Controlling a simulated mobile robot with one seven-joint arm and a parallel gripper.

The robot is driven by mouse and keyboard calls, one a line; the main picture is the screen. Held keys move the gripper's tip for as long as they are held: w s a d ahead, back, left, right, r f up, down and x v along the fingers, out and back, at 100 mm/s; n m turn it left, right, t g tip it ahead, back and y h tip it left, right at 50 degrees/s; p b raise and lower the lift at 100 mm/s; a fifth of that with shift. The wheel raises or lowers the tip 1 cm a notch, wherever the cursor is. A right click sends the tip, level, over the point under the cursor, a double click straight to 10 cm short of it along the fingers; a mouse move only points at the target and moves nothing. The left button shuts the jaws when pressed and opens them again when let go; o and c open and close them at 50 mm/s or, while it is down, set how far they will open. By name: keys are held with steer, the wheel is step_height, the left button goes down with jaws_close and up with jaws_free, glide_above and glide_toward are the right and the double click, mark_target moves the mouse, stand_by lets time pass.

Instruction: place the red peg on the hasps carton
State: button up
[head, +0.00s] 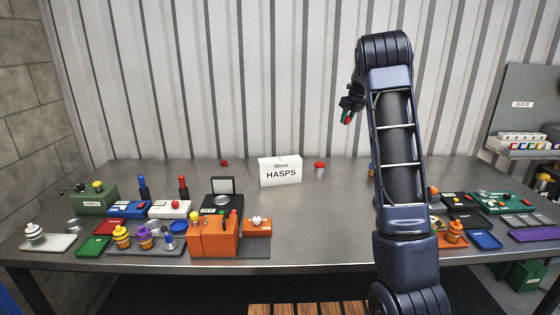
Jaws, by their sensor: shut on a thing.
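The hasps carton (280,171) is a white box marked HASPS, standing at the back middle of the grey table. My gripper (349,112) is raised in front of the corrugated wall, above and to the right of the carton and well apart from it. It is shut on a small red thing with some green by it, which looks like the red peg (347,119). The held thing is small in view, and its far end and the jaws' grip are hard to make out. The carton's top looks bare.
A red-topped item (319,168) stands right of the carton, and a small red piece (224,163) lies to its left. An orange box (213,238) and several trays fill the left front. My arm hides part of the right side. The table's middle front is clear.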

steer(key=a+r+n+y, duration=0.1)
steer(key=a+r+n, duration=0.1)
steer(key=a, duration=1.4)
steer(key=r+n+g, duration=0.1)
steer(key=n, duration=0.2)
glide_above(278, 158)
steer(key=d, duration=0.1)
steer(key=shift+y, duration=0.3)
steer(key=f, duration=1.3)
steer(key=s+f, duration=0.1)
steer(key=f, duration=0.5)
steer(key=shift+f, duration=0.2)
steer(key=o, duration=0.9)
steer(key=shift+f, duration=0.15)
steer(key=shift+o, duration=0.3)
